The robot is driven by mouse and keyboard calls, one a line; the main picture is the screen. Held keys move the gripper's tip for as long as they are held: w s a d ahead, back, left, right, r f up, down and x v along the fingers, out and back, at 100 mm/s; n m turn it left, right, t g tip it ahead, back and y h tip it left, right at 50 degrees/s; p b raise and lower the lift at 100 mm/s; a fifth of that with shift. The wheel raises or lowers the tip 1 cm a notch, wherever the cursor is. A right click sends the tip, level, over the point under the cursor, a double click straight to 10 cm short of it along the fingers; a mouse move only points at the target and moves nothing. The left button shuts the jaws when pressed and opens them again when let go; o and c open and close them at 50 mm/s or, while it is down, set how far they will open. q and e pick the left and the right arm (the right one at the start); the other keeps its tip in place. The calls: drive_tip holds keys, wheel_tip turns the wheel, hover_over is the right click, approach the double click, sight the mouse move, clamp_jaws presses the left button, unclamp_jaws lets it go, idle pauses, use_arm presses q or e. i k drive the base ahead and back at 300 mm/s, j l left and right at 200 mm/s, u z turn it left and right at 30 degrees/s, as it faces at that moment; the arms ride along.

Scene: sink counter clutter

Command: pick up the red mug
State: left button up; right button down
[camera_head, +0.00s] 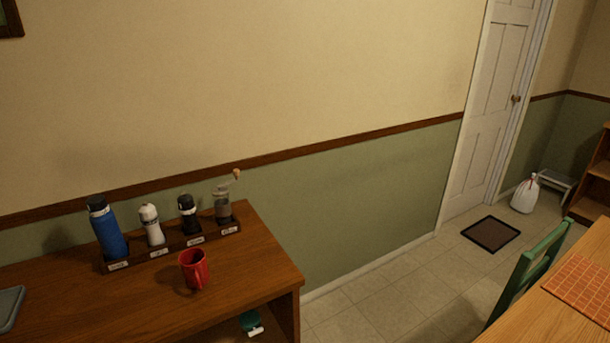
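The red mug (194,269) stands upright on the wooden counter (150,313), in the lower left of the head view. Its handle faces the front of the counter. It stands in front of a dark wooden rack, apart from the counter's right edge. Nothing covers the mug. Neither of my grippers shows in the head view.
The labelled rack (172,247) behind the mug holds a blue bottle (108,232), a white shaker (152,225), a dark shaker (188,215) and a grinder (222,205). A grey tray (10,307) lies far left. A green chair (533,268) and table (560,318) stand right.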

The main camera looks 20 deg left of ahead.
sight(193, 261)
drive_tip(key=u, duration=1.4)
